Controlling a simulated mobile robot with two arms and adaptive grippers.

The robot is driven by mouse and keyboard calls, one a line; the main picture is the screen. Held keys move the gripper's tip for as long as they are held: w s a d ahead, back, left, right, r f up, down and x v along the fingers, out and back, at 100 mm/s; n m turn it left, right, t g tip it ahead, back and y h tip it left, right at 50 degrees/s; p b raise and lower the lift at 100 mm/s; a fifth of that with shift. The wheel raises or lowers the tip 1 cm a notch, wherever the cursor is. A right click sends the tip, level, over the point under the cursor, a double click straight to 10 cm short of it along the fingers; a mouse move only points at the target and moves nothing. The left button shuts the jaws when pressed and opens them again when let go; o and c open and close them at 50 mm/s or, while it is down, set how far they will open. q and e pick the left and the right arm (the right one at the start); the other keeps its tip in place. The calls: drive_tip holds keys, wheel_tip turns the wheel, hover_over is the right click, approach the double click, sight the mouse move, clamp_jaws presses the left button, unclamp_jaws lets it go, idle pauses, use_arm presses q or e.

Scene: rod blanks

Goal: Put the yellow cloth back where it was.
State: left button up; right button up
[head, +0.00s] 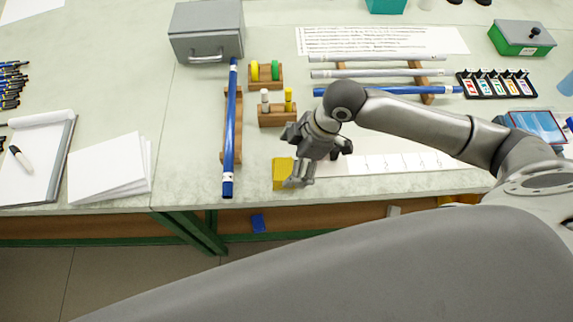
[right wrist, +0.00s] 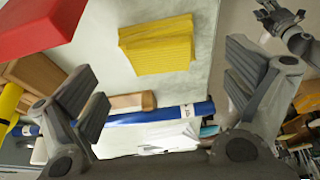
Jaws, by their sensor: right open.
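The yellow cloth (head: 282,174) is a folded pad lying on the table near its front edge, left of my right gripper. It also shows in the right wrist view (right wrist: 157,45), ahead of the fingers, apart from both. My right gripper (head: 320,166) is open and empty, low over the table beside the cloth and hiding some of the tabletop. Its two spread fingers also show in the right wrist view (right wrist: 162,82). Another gripper, apparently my left (right wrist: 284,20), shows small at the top right of the wrist view; its jaws are unclear.
A blue rod (head: 230,135) lies on a wooden rack left of the cloth. A wooden block with pegs (head: 277,117) stands behind it. A white ruled strip (head: 400,163) lies to the right. A red object (right wrist: 35,25) is close in the wrist view.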

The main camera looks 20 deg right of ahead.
drive_tip(key=v, duration=0.7)
drive_tip(key=shift+r, duration=0.35)
drive_tip(key=shift+s+d+f, duration=0.1)
drive_tip(key=shift+s+d, duration=0.05)
drive_tip(key=shift+s, duration=0.05)
